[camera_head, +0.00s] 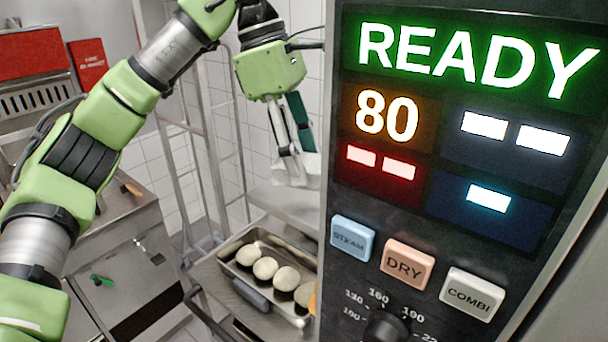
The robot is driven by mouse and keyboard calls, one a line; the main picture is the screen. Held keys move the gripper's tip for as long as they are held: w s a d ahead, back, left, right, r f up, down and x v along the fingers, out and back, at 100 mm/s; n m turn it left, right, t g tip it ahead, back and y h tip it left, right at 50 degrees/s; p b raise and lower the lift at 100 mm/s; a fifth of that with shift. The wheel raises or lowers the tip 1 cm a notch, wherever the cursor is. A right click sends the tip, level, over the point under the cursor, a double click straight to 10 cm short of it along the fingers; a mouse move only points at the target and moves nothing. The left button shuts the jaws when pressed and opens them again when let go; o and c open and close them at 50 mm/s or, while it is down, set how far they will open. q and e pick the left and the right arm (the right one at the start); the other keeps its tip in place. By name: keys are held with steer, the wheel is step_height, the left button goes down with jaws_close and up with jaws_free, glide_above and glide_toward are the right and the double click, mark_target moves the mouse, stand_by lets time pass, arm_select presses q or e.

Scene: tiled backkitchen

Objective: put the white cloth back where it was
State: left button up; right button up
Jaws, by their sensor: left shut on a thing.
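My left gripper (291,152) hangs fingers-down in the upper middle of the head view, just left of the oven's control panel. It is shut on the white cloth (310,167), which shows as a pale patch at and beside the fingertips. The gripper and cloth are above a pale metal surface (290,204). The cloth's full shape is hard to tell against the white tiles. My right gripper is out of view.
The oven control panel (432,210), reading READY and 80, fills the right side. A metal tray (230,262) with several round dough pieces stands below the gripper. A tall metal rack frame (203,140) is behind. A steel counter (115,215) stands at left.

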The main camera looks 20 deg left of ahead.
arm_select(q)
steer(key=f, duration=0.2)
steer(key=shift+w+f+p, duration=0.2)
steer(key=shift+f+p, duration=0.15)
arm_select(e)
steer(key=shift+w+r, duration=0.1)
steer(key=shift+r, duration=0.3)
arm_select(q)
steer(key=shift+f, duration=0.35)
steer(key=shift+s+a, duration=0.1)
steer(key=shift+s, duration=0.05)
steer(key=shift+f, duration=0.15)
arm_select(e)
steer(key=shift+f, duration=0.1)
arm_select(q)
steer(key=o, duration=1)
